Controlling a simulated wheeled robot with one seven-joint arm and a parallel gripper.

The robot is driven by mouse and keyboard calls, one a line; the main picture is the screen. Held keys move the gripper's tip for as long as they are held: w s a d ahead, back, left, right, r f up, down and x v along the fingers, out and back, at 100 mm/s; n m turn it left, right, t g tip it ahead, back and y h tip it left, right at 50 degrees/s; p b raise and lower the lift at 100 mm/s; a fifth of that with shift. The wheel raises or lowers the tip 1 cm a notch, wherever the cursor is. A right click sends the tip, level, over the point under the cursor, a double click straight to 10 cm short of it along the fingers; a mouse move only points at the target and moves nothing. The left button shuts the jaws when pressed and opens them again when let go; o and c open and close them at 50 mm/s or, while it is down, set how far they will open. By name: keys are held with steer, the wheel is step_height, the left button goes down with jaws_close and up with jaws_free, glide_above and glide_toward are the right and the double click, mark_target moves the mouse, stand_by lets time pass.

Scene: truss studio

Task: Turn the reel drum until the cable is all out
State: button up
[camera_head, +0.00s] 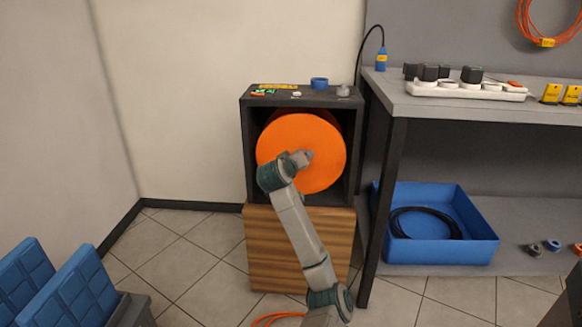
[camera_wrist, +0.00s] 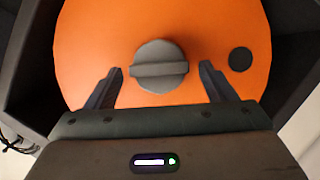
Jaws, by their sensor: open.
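The orange reel drum (camera_head: 328,130) sits inside a dark open-fronted box (camera_head: 248,160) on a wooden block. In the wrist view the drum face (camera_wrist: 100,40) fills most of the picture, with a round dark grey knob (camera_wrist: 160,65) with a raised bar at its middle and a dark round spot (camera_wrist: 240,61) to its right. My gripper (camera_wrist: 163,80) is open in front of the drum, its two fingers on either side of the knob and apart from it in the picture. In the head view my wrist hides the knob. A bit of orange cable (camera_head: 275,318) lies on the floor below.
The wooden block (camera_head: 285,250) stands on a tiled floor. A grey bench (camera_head: 430,103) at right carries a white power strip (camera_head: 465,90). A blue tray (camera_head: 440,250) with black cable is on its lower shelf. Small items, including a blue ring (camera_head: 319,83), lie on the box top.

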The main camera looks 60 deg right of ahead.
steer(key=p+v, duration=0.1)
steer(key=v, duration=1.1)
steer(key=shift+s, duration=0.1)
